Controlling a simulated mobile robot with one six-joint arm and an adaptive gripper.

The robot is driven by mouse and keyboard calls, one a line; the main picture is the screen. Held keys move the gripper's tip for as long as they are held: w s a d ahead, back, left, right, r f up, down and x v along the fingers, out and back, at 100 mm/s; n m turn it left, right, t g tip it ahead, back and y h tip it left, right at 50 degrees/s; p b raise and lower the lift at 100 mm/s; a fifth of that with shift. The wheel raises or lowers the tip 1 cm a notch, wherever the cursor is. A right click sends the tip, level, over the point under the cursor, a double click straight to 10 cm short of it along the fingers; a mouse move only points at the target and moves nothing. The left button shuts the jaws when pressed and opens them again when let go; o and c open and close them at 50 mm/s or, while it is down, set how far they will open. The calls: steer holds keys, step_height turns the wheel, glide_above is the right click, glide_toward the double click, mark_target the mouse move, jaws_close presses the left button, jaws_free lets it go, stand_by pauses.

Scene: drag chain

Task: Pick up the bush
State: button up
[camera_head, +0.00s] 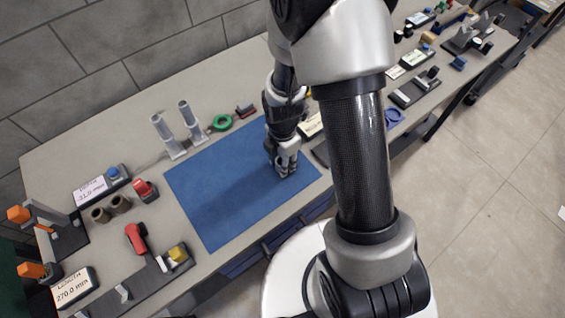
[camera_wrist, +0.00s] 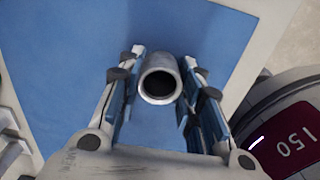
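The bush is a short grey metal tube (camera_wrist: 160,80) with a dark round bore. In the wrist view it stands between the two fingers of my gripper (camera_wrist: 162,66), its open end facing the camera. The fingers lie close along both sides of it and appear shut on it. In the head view my gripper (camera_head: 284,168) points down low over the right part of the blue mat (camera_head: 215,195). The bush is not clearly visible there, hidden by the fingers. Whether it touches the mat cannot be told.
Two brown-grey rings (camera_head: 110,209), red clamp-like parts (camera_head: 136,237) and display boxes (camera_head: 74,287) stand left of the mat. Two grey upright posts (camera_head: 178,132) and a green ring (camera_head: 220,122) are behind it. The mat's left part is clear.

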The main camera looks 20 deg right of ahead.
jaws_close()
